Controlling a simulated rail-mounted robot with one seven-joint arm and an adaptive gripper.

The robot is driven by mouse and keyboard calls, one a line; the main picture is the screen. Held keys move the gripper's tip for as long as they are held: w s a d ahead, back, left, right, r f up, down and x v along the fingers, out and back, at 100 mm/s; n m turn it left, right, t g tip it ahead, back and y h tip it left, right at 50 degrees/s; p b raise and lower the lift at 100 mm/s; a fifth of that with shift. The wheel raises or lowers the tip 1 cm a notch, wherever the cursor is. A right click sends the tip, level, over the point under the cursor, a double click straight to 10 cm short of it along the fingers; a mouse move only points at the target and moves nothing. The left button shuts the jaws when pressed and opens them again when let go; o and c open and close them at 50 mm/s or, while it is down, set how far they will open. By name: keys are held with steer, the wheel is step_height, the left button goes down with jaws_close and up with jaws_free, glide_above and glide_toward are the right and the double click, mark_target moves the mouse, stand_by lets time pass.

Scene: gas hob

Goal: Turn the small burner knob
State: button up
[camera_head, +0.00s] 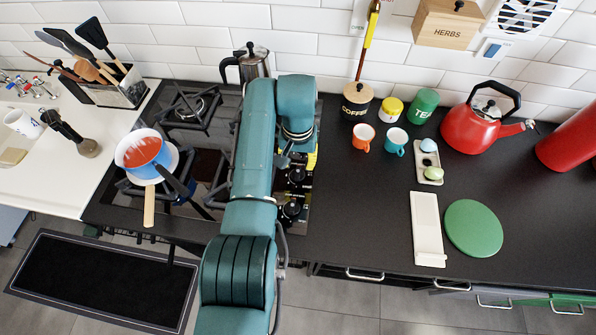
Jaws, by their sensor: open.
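The black gas hob (205,165) is set in the worktop, partly covered by my arm. Black round knobs run along its right side; one knob (291,210) shows clear, and another (296,176) lies just behind it. Any knobs farther back are hidden by my arm. I cannot tell which knob is for the small burner. My gripper (287,158) points down over the knob row, mostly hidden under my wrist. It is open, and no hold on a knob shows. Contact with a knob cannot be told.
Orange (362,137) and teal (396,141) cups, canisters and a red kettle (473,128) stand right.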

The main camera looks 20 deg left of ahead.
mark_target(298, 171)
step_height(298, 171, down, 5)
steer(key=shift+r+b, duration=0.1)
steer(key=shift+b, duration=0.3)
